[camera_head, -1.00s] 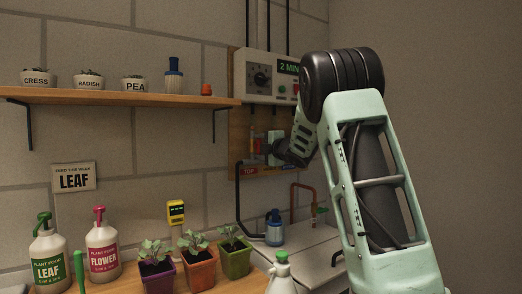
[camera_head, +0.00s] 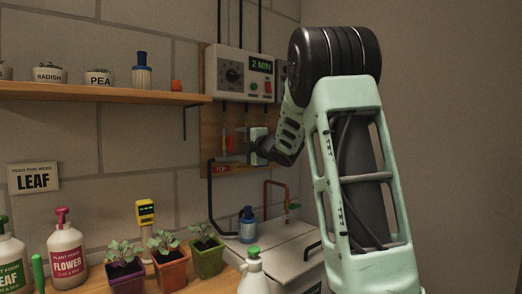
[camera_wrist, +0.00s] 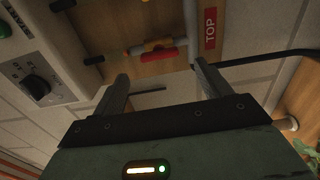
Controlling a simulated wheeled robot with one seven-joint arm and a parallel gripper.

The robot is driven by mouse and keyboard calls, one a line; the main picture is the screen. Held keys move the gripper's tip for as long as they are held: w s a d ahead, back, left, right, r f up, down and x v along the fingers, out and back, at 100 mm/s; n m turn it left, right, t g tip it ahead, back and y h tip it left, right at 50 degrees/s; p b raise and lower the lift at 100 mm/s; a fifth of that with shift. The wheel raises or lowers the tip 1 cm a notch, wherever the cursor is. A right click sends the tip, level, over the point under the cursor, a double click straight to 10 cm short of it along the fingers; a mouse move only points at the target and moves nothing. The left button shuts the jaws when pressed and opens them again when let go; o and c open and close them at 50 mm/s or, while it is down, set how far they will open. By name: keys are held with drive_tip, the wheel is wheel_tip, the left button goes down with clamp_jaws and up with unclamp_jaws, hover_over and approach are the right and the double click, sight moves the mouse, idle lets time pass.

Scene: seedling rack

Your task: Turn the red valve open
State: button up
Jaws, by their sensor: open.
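The red valve handle (camera_wrist: 160,46) shows in the wrist view on a wooden board, just beyond my fingertips and roughly centred between them. A red label reading TOP (camera_wrist: 210,28) is beside it. In the head view the valve (camera_head: 229,141) is a small red shape on the board below the control box, and the TOP label (camera_head: 222,168) is under it. My gripper (camera_wrist: 160,76) is open and empty, its two fingers apart. In the head view my gripper (camera_head: 252,146) is just right of the valve, and my wrist hides the board to its right.
The control box (camera_head: 240,73) with a dial and 2 MIN display is above the board. A shelf (camera_head: 100,93) of pots juts out at left. Dark pipes (camera_head: 211,200) run beside the board.

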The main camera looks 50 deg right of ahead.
drive_tip(key=v, duration=1.2)
drive_tip(key=shift+b, duration=0.45)
drive_tip(key=shift+w+a, duration=0.15)
drive_tip(key=w+a+f+m+g+y+p, duration=0.1)
drive_tip(key=w+a+f+m+p, duration=0.1)
drive_tip(key=w+a, duration=0.35)
drive_tip(key=w+a+f+m+g+y+p, duration=0.1)
drive_tip(key=w+a+f+m+g+p, duration=0.1)
drive_tip(key=a, duration=0.6)
drive_tip(key=s+a+f+m+g+y+p, duration=0.15)
drive_tip(key=a+f, duration=0.25)
drive_tip(key=a, duration=0.4)
drive_tip(key=a+f+m+g+y+p, duration=0.1)
drive_tip(key=a+f+g, duration=0.2)
drive_tip(key=a, duration=0.6)
drive_tip(key=s+a+f+g+p, duration=0.3)
drive_tip(key=s+a+f+g, duration=0.2)
drive_tip(key=s+a, duration=0.7)
drive_tip(key=s+a+f+g+p, duration=0.1)
drive_tip(key=s+a+g, duration=0.1)
drive_tip(key=s, duration=0.5)
drive_tip(key=s+a+f+m+g+p, duration=0.1)
drive_tip(key=s+a+g, duration=0.2)
drive_tip(key=s+a, duration=0.2)
drive_tip(key=s, duration=0.3)
drive_tip(key=shift+s+f, duration=0.3)
drive_tip(key=shift+f, duration=0.1)
